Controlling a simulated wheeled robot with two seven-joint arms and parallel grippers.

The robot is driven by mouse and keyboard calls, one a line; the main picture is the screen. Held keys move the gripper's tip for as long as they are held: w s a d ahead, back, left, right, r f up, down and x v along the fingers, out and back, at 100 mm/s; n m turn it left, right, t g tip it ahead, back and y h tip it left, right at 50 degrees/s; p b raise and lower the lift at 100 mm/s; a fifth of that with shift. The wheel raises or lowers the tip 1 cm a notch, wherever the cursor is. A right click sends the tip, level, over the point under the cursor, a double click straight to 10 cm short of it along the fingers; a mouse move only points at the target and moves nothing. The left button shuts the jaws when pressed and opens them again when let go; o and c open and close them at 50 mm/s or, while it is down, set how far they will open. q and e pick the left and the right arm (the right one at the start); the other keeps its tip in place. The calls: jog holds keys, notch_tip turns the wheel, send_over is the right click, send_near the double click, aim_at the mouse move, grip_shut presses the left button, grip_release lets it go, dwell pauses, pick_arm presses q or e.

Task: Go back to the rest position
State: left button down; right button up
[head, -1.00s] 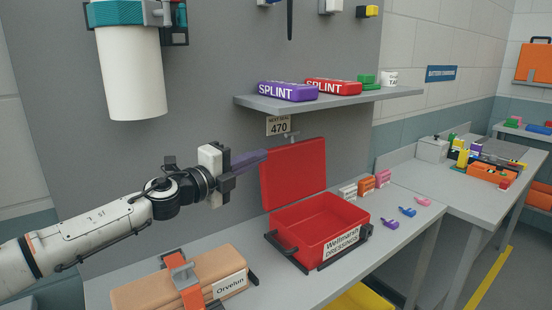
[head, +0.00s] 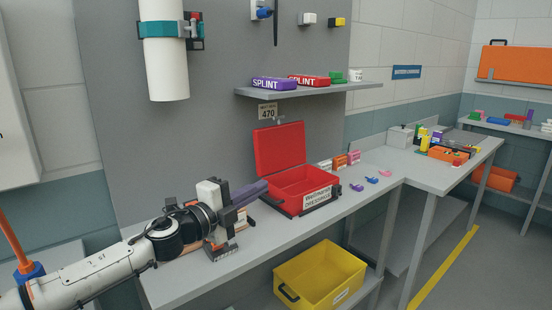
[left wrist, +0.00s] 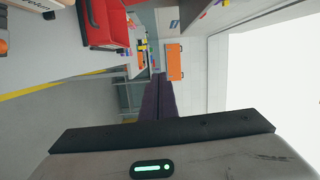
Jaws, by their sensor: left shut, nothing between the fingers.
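My left gripper (head: 262,186) is in the lower middle of the head view, its dark purple fingers shut with nothing between them. In that view it overlaps the bench, left of the open red case (head: 285,148), and hides most of the tan item with the orange strap. I cannot tell how far it is from the case. In the left wrist view the shut fingers (left wrist: 160,96) point away, with free air around them. My right gripper is in neither view now.
The grey bench (head: 225,262) runs along the wall, with a yellow bin (head: 322,278) below. A shelf (head: 300,91) holds splint boxes. A white cylinder (head: 166,65) hangs on the wall. A side bench (head: 440,175) stands at right. The floor (head: 450,280) at right is clear.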

pick_arm(q)
jog(key=s+d+f+n+y, duration=0.1)
jog(key=s+f+n+y, duration=0.1)
jog(key=s+f+n, duration=0.8)
jog(key=s+d+f+n+y, duration=0.1)
jog(key=s+f+n, duration=0.2)
jog(key=s+f, duration=0.75)
jog(key=s+a+f+n+g+y, duration=0.3)
jog(key=s+a+f+n, duration=0.2)
jog(key=s+f, duration=0.6)
jog(key=s+a+f+n+g+y, duration=0.2)
jog(key=s+a+f+n, duration=0.3)
jog(key=s+a+f, duration=0.4)
jog(key=s+f+y, duration=0.1)
jog(key=s+f, duration=0.1)
jog(key=s, duration=0.1)
jog(key=shift+s+a+f+g, duration=0.2)
jog(key=shift+s+f+g, duration=0.1)
jog(key=shift+g, duration=0.1)
